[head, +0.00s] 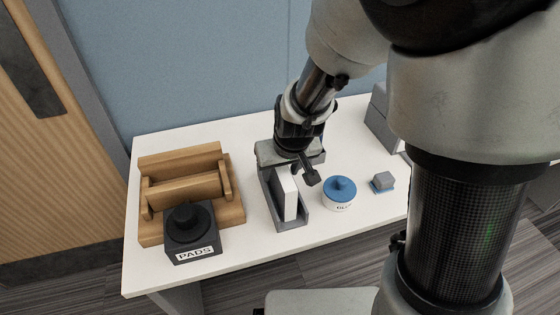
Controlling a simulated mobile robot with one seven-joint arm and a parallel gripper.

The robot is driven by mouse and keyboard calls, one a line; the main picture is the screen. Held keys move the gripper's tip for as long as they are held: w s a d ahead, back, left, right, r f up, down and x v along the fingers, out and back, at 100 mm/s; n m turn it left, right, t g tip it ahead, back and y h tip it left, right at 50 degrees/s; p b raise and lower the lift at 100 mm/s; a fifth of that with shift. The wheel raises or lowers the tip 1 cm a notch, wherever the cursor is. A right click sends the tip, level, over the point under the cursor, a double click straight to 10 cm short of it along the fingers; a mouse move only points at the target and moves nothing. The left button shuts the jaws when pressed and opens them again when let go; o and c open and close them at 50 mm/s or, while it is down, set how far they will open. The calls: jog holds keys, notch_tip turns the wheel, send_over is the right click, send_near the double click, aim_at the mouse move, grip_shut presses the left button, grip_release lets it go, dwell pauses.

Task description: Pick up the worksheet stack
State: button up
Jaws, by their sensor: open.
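The worksheet stack appears to be the white upright block (289,197) standing in a grey open-topped holder (291,224) near the middle of the white table. My gripper (298,172) is over the upper end of the stack and holder, coming down from above. It is open, and one dark fingertip shows to the right of the stack. The other finger is hidden, and I cannot tell whether the gripper touches the stack. The back part of the holder is hidden by my gripper.
A wooden stand (187,188) and a black box labelled PADS (190,238) are at the left. A blue-lidded round container (340,192), a small grey block (382,181) and a grey object (379,120) are at the right. A blue wall (180,60) is behind.

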jog(key=shift+f, duration=0.25)
grip_shut()
dwell(0.3)
jog(key=shift+r, duration=0.1)
